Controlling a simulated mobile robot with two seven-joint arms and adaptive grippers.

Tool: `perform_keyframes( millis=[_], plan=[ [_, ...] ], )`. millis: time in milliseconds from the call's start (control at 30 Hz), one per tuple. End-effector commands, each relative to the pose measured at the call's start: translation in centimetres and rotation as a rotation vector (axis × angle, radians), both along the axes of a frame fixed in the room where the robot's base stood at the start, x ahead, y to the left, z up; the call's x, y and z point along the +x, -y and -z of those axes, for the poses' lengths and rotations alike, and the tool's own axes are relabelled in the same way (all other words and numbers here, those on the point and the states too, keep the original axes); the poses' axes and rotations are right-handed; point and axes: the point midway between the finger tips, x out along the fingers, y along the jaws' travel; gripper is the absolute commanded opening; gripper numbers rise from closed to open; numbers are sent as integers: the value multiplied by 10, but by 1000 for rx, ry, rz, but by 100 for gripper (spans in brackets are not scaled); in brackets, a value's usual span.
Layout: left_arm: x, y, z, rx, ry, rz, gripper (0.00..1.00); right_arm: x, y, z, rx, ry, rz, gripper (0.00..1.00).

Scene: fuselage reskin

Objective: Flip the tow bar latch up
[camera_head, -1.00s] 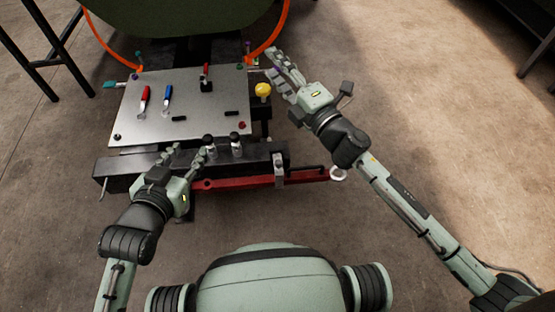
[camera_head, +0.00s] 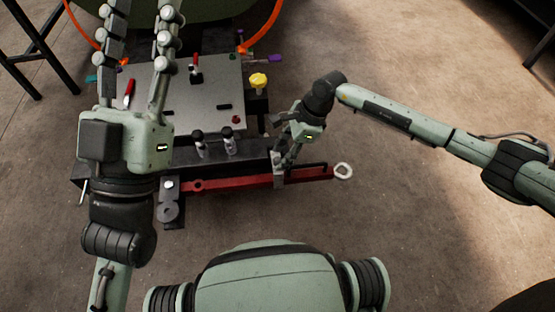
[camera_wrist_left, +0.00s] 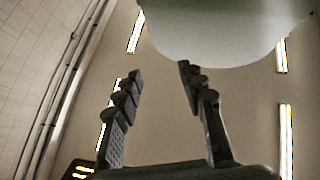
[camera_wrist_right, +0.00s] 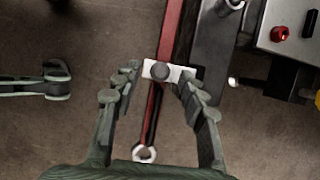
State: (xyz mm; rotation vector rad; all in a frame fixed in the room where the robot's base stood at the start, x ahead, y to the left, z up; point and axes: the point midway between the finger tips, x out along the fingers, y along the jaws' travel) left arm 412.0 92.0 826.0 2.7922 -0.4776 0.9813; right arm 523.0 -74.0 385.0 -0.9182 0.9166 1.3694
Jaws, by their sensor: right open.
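The red tow bar (camera_head: 230,183) runs along the front of the cart and ends in a pale ring (camera_head: 343,171) at the right. A grey metal latch bracket (camera_head: 279,177) stands across it, with a thin black lever (camera_wrist_right: 152,112) lying along the bar towards the ring. My right gripper (camera_head: 286,156) points down at the bracket. In the right wrist view its open fingers (camera_wrist_right: 159,70) are on either side of the bracket's light top; contact cannot be told. My left gripper (camera_head: 139,12) is raised, open and empty, covering part of the panel.
The cart's silver panel (camera_head: 215,110) carries red and black parts. A yellow knob (camera_head: 258,81) stands at its right edge, and two black-topped posts (camera_head: 229,140) stand in front. Orange hoses (camera_head: 262,33) curve behind. The floor to the right is clear.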

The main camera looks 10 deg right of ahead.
Motion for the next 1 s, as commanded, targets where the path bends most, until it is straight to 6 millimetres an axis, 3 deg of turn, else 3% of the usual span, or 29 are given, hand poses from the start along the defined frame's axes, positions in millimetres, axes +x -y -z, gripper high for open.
perform_keyframes(
  millis=[200, 533, 867, 1000],
  plan=[
    [-6, -4, -6, -20, 62, -5, 40, -1, -10, 25, 2, -2, 1, 42],
    [-7, -5, -8, -24, 75, -6, 40, 0, -12, 28, 2, 0, 1, 42],
    [-7, -5, -7, -24, 74, -6, 40, 0, -12, 28, 3, 0, 1, 2],
    [-7, -5, -7, -24, 74, -6, 40, 0, -12, 28, 3, 0, 1, 0]
  ],
)
